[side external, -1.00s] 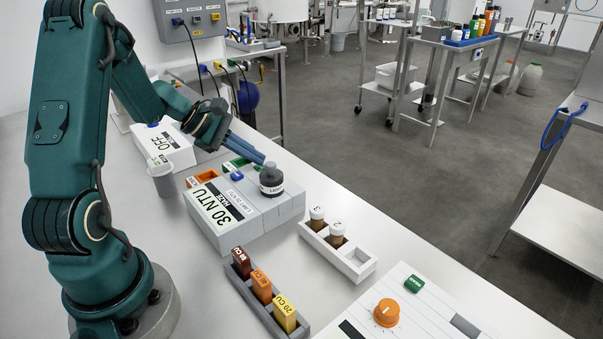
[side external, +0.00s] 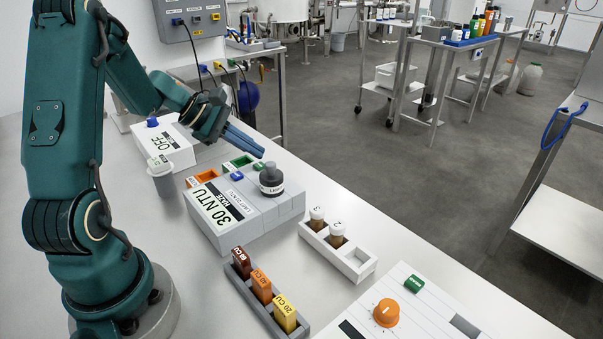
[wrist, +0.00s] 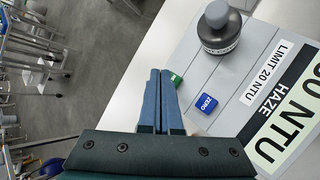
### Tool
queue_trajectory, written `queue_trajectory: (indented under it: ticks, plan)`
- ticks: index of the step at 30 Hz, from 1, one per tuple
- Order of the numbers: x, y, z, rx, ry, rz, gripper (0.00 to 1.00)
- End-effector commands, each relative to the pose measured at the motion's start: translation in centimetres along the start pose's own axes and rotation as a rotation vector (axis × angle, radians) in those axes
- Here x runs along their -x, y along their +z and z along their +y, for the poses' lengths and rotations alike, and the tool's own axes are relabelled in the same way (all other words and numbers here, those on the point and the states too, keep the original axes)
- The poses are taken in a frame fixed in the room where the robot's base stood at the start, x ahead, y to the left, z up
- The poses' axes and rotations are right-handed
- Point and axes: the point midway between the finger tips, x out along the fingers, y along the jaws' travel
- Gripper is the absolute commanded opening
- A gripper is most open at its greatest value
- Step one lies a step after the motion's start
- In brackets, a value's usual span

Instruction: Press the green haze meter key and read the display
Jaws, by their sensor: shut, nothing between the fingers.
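The haze meter (side external: 268,210) is a grey box with a slanted front. Its display (side external: 212,207) reads 30 NTU, with HAZE and LIMIT 20 NTU labels beside it. The green key (side external: 259,167) sits on its top near the far edge, and the wrist view shows it (wrist: 176,80) partly hidden behind my fingers. My gripper (side external: 262,151) is shut and empty, its blue fingertips above and just beyond the green key, apart from it. In the wrist view the fingertips (wrist: 160,72) show left of the key.
A blue ZERO key (wrist: 207,103) is close to the green one. A dark capped bottle (side external: 271,181) stands on the meter. Orange and green trays lie behind it. A vial rack (side external: 352,263) and a colour-block holder (side external: 243,287) stand in front.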

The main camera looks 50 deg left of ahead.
Motion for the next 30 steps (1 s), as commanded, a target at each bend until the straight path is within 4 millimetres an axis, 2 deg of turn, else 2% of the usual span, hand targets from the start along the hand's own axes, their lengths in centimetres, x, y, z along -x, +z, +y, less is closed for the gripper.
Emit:
queue_trajectory:
  ticks: [18,30]
  plan:
    - [3.4,2.4,2.5,-0.002,0.002,0.0,0.0]
    - [3.5,2.5,2.5,0.0,0.0,0.0,0.0]
